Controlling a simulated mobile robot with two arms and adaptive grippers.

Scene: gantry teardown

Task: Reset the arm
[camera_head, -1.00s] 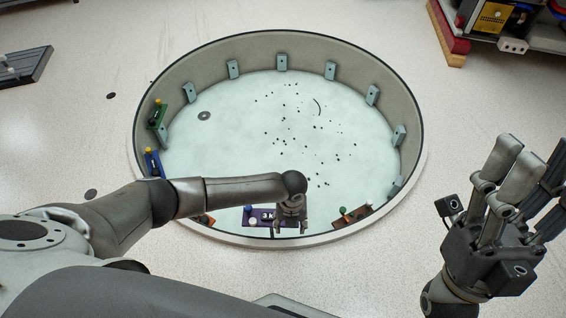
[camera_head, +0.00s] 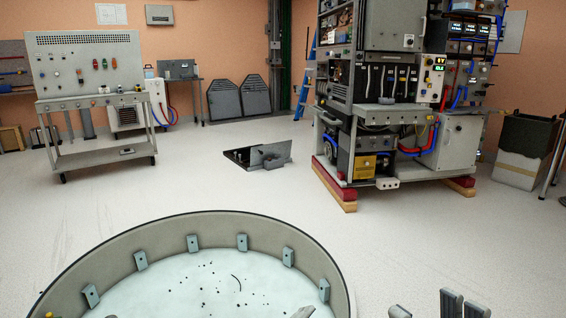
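The round grey-walled pit (camera_head: 150,236) fills the lower left, with a pale floor and small grey blocks along its inner wall. Its near side is cut off by the picture's bottom edge. The fingertips of my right gripper (camera_head: 428,309) show at the bottom, right of the pit, a grey tip apart from the dark ones. It looks open, with nothing between. A small grey piece of my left arm or gripper (camera_head: 303,313) shows at the bottom over the pit. Its fingers cannot be made out.
A large equipment rack (camera_head: 380,118) stands on red and wooden blocks at right. A control-panel cart (camera_head: 92,100) stands at left. A dark open floor hatch or plate (camera_head: 268,157) lies mid-floor. A dark bin (camera_head: 524,150) stands at far right.

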